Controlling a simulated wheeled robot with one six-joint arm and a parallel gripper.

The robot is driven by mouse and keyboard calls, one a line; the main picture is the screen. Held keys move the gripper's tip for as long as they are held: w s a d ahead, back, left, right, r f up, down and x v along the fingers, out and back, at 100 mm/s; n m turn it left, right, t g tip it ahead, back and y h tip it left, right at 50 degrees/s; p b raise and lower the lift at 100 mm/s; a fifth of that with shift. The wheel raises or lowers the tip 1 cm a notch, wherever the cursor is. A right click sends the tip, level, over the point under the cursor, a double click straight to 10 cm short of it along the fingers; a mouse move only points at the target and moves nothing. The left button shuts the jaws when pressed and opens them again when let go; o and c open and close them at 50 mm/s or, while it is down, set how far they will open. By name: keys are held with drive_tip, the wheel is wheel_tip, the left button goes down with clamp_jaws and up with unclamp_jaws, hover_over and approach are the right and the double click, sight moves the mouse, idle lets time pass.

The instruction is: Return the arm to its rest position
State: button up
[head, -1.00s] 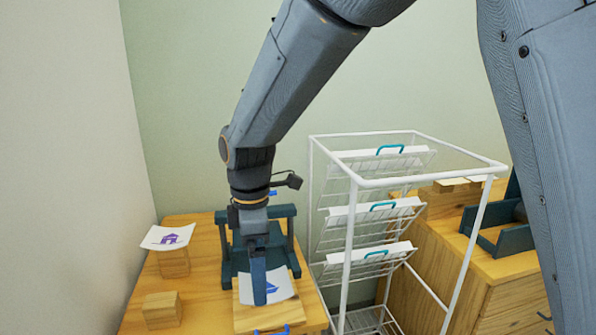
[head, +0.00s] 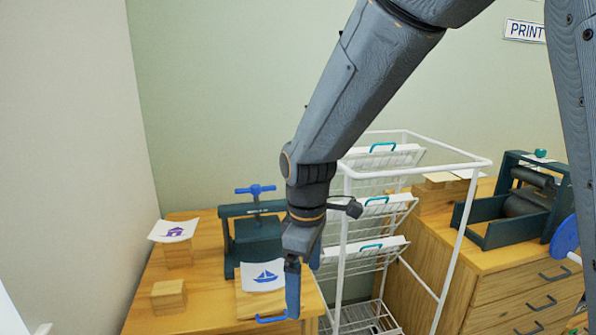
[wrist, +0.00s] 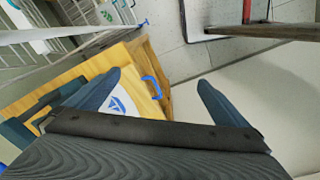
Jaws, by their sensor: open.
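My arm reaches down from the upper right in the head view. My gripper (head: 300,290) hangs beside the right edge of the wooden table (head: 205,318), just right of a white sheet with a blue sailboat print (head: 264,276). In the wrist view my gripper (wrist: 160,100) shows two blue fingers spread well apart with nothing between them. The sailboat sheet (wrist: 118,104) shows partly there, behind the left finger.
A dark press with a blue handle (head: 255,190) stands behind the sheet. A house print (head: 174,230) rests on a wooden block at left. A white wire rack (head: 345,240) stands close to my gripper's right. A cabinet (head: 500,290) carries a roller press (head: 525,200).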

drive_tip(key=s+d+f+m, duration=0.2)
drive_tip(key=s+d+m, duration=0.2)
drive_tip(key=d+m, duration=0.3)
drive_tip(key=s+d+f+m, duration=0.2)
drive_tip(key=s+d+m, duration=0.3)
drive_tip(key=d, duration=0.6)
drive_tip(key=shift+f+m+t, duration=0.3)
drive_tip(key=shift+m, duration=0.8)
drive_tip(key=shift+w, duration=0.1)
